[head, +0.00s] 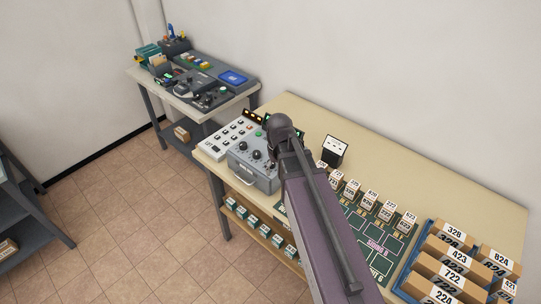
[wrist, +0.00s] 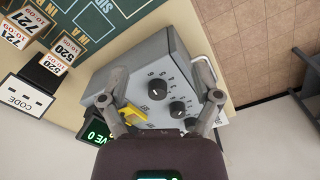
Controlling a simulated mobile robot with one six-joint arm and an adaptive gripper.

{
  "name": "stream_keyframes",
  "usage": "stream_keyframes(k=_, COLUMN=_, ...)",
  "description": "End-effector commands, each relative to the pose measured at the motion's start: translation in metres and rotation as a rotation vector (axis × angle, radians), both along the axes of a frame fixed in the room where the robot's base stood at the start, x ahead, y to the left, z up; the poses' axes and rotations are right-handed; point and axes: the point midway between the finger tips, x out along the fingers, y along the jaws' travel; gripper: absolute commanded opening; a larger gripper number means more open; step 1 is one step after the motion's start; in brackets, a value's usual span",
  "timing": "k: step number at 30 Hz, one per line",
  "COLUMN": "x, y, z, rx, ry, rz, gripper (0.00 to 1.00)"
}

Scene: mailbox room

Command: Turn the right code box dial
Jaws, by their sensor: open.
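The grey code box (head: 240,170) stands on the long table, partly covered by my arm in the head view. It also shows in the wrist view (wrist: 135,75). Two black dials with white marks are clear on its face there: one dial (wrist: 157,87) is nearer the CODE card, the other dial (wrist: 178,110) is nearer the floor side. Which one is the right dial is hard to tell from this turned view. My gripper (wrist: 161,72) is open over the box, its fingers apart on either side of the dials. I cannot tell whether it touches anything.
A white CODE card (wrist: 22,98) and a green-lit display (wrist: 97,131) are beside the box. A yellow part (wrist: 132,115) shows by one finger. A white button panel (head: 225,140) adjoins the box. Numbered parcels (head: 452,258) fill the table's right end.

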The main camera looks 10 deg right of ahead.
Motion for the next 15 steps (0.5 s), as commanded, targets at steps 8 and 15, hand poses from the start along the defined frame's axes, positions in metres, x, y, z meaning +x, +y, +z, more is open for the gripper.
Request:
stream_keyframes(k=8, x=0.068, y=0.001, z=0.058, rx=0.001, ry=0.0, rz=0.105, gripper=0.81)
stream_keyframes(k=15, x=0.094, y=0.002, z=0.075, rx=0.001, ry=0.0, rz=0.159, gripper=0.81)
